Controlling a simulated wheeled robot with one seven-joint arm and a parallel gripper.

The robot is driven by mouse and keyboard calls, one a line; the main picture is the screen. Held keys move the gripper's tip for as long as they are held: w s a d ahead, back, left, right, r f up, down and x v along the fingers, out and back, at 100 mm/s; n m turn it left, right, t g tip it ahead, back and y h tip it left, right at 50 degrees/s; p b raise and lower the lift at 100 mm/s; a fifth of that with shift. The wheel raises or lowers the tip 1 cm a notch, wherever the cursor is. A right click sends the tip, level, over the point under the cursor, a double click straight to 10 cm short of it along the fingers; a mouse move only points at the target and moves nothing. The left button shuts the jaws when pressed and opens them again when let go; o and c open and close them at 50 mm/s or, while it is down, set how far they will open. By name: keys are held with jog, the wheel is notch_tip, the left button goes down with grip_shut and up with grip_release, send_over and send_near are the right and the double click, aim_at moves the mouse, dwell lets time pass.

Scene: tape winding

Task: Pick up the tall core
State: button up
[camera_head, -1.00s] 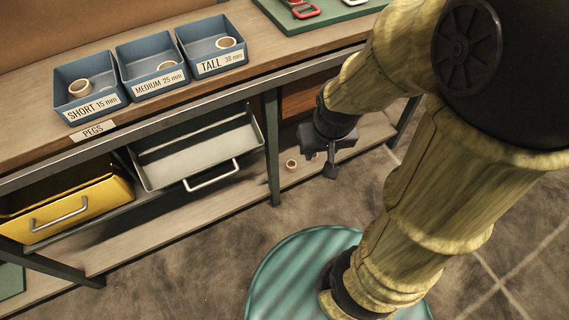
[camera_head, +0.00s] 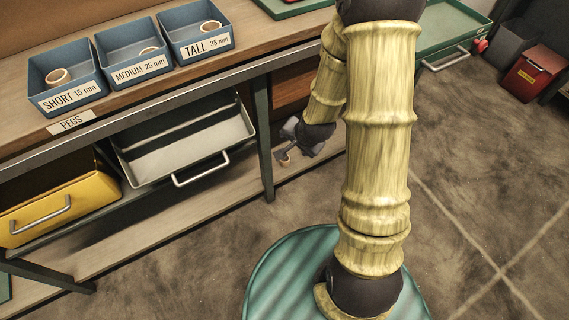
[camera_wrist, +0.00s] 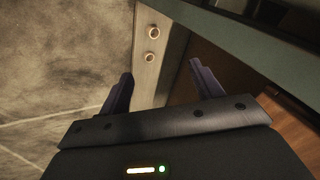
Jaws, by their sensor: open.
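Two small pale ring-shaped cores lie on the low shelf board, an upper core (camera_wrist: 153,31) and a lower core (camera_wrist: 149,58) in the wrist view. In the head view one core (camera_head: 284,158) shows by my gripper; the other is not clearly seen. I cannot tell which is the tall one. The bin labelled TALL 38 mm (camera_head: 203,48) holds a pale core (camera_head: 210,27). My gripper (camera_head: 290,141) is open and tilted near the low shelf. In the wrist view its fingers (camera_wrist: 160,75) are apart with nothing between them, and both cores lie beyond the tips.
SHORT (camera_head: 70,96) and MEDIUM (camera_head: 135,71) bins stand on the bench, each with a core. The bench's green-grey leg (camera_head: 264,140) stands just left of my gripper. A grey open drawer (camera_head: 180,165) and a yellow drawer (camera_head: 50,212) stick out below.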

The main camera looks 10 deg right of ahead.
jog(key=w+a+f+m+t+y+b, duration=0.1)
jog(key=w+f+m+t+b, duration=0.1)
jog(key=f+m, duration=0.5)
jog(key=w+a+f+m+t+b, duration=0.15)
jog(key=f+m, duration=0.25)
jog(key=f, duration=0.5)
jog(key=m+t+h+b, duration=0.2)
jog(key=m+t+b, duration=0.15)
jog(key=m, duration=1.05)
send_near(285, 163)
jog(key=s+a+r, duration=0.1)
jog(key=s+r, duration=0.2)
jog(key=s, duration=0.1)
jog(key=shift+s+f+m+h, duration=0.2)
jog(key=shift+m+h, duration=0.1)
jog(key=shift+m, duration=0.3)
jog(key=shift+s+f+m+h, duration=0.1)
jog(key=shift+f+m+h, duration=0.15)
jog(key=shift+m, duration=0.35)
jog(key=shift+d, duration=0.1)
jog(key=b+x, duration=0.5)
jog(key=x, duration=0.6)
jog(key=shift+w+b, duration=0.2)
jog(key=shift+b, duration=0.2)
jog(key=shift+w, duration=0.15)
